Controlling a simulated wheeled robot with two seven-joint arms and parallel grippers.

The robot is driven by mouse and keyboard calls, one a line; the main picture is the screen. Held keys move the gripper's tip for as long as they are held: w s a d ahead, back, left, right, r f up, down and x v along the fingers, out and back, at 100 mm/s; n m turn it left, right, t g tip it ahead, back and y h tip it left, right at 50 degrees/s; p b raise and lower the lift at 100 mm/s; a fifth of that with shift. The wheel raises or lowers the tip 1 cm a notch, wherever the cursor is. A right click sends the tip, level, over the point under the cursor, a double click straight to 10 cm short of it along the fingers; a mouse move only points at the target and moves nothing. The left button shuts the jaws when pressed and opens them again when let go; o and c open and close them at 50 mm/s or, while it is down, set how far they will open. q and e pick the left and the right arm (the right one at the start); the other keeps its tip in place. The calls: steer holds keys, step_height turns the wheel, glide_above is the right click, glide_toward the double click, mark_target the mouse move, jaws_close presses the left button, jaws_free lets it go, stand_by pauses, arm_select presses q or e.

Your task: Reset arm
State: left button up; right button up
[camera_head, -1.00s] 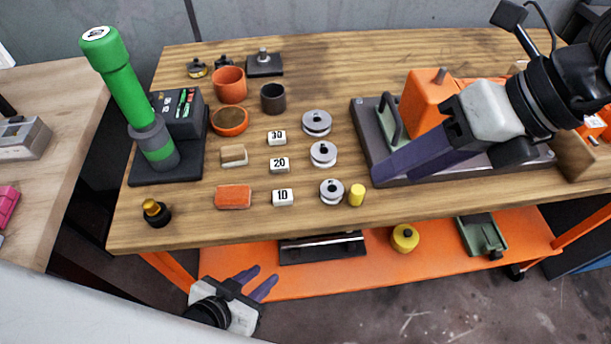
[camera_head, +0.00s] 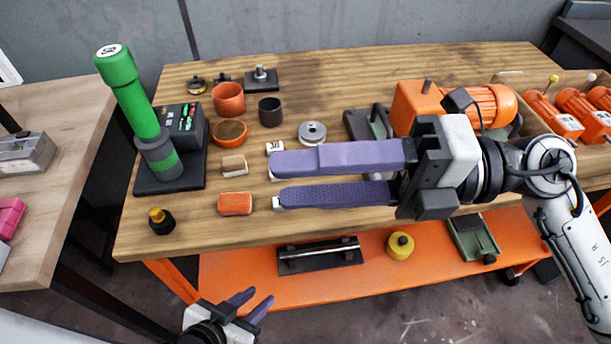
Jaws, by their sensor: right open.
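My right gripper (camera_head: 280,178) reaches in from the right over the wooden workbench (camera_head: 330,60). Its two long purple fingers are parallel and apart, with nothing between them. They point left and cover the middle of the bench, hiding most of the number blocks and weights. My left gripper (camera_head: 254,304) is low in the picture, in front of the bench and below its top. Its purple fingers are apart and empty.
A green cylinder tool (camera_head: 126,90) stands at the left on a dark base. Orange cups (camera_head: 229,99) and an orange block (camera_head: 235,204) lie nearby. An orange motor (camera_head: 415,103) sits behind my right gripper. A crate (camera_head: 525,79) holds more motors. Below is an orange shelf (camera_head: 330,283).

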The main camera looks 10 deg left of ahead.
steer(key=shift+r+y, duration=0.3)
